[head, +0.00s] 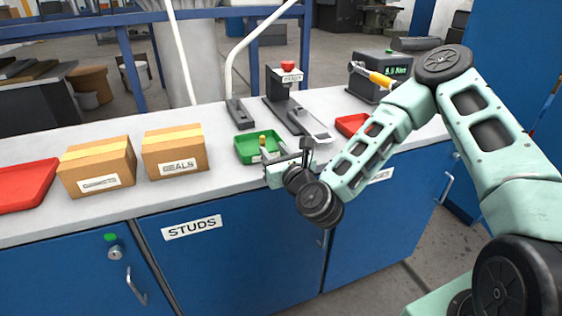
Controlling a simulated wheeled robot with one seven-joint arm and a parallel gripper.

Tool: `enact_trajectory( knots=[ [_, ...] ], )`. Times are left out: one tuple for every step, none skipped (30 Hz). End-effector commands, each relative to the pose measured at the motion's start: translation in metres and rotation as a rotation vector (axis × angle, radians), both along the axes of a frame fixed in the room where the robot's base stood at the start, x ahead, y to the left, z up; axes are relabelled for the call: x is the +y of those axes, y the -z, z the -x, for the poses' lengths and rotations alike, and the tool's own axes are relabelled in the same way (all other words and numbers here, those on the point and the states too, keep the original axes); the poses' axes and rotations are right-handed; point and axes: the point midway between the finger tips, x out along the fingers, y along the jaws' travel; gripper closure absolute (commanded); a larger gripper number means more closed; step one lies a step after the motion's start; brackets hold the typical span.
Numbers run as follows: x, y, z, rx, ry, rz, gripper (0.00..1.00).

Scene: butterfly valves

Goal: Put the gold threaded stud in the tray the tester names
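The gold threaded stud (262,140) is small and upright, at the tips of my gripper (266,152). My gripper appears shut on its lower part, which the fingers hide. Both are over the front right part of the green tray (243,150), whose label is partly covered. A red tray (351,124) lies to the right, partly behind my arm. A dark tester box (372,88) with a green display that seems to read in Nm stands at the back right. A grey device (277,88) with a red button and a small label stands behind the green tray.
Two cardboard boxes (97,170) (175,155) and a larger red tray (24,187) occupy the left of the grey bench (120,205). Blue cabinets (230,262) are below, one marked STUDS. The bench strip in front of the boxes is clear.

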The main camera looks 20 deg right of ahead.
Motion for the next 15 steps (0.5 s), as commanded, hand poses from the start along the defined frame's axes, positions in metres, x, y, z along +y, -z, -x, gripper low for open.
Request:
enact_trajectory(
  knots=[
    [-0.001,0.002,0.010,0.002,-0.002,-0.002,0.65],
    [-0.001,0.002,0.015,0.002,-0.002,-0.002,0.65],
    [-0.001,0.001,0.020,0.002,-0.002,-0.001,0.65],
    [-0.001,0.001,0.024,0.002,-0.002,-0.002,0.65],
    [-0.002,0.001,0.028,0.002,-0.001,-0.002,0.65],
    [-0.002,0.001,0.031,0.001,-0.001,-0.002,0.65],
    [-0.002,0.001,0.034,0.001,-0.001,-0.001,0.65],
    [-0.002,0.000,0.036,0.001,-0.002,0.001,0.65],
    [-0.001,0.000,0.037,0.002,-0.009,0.011,0.65],
    [0.002,0.000,0.039,0.004,-0.021,0.027,0.65],
    [0.007,0.000,0.040,0.007,-0.041,0.054,0.65],
    [0.016,0.001,0.041,0.011,-0.082,0.108,0.65],
    [0.026,0.002,0.043,0.017,-0.123,0.163,0.65],
    [0.037,0.003,0.046,0.022,-0.173,0.229,0.65],
    [0.053,0.007,0.050,0.028,-0.251,0.339,0.65]
  ],
)
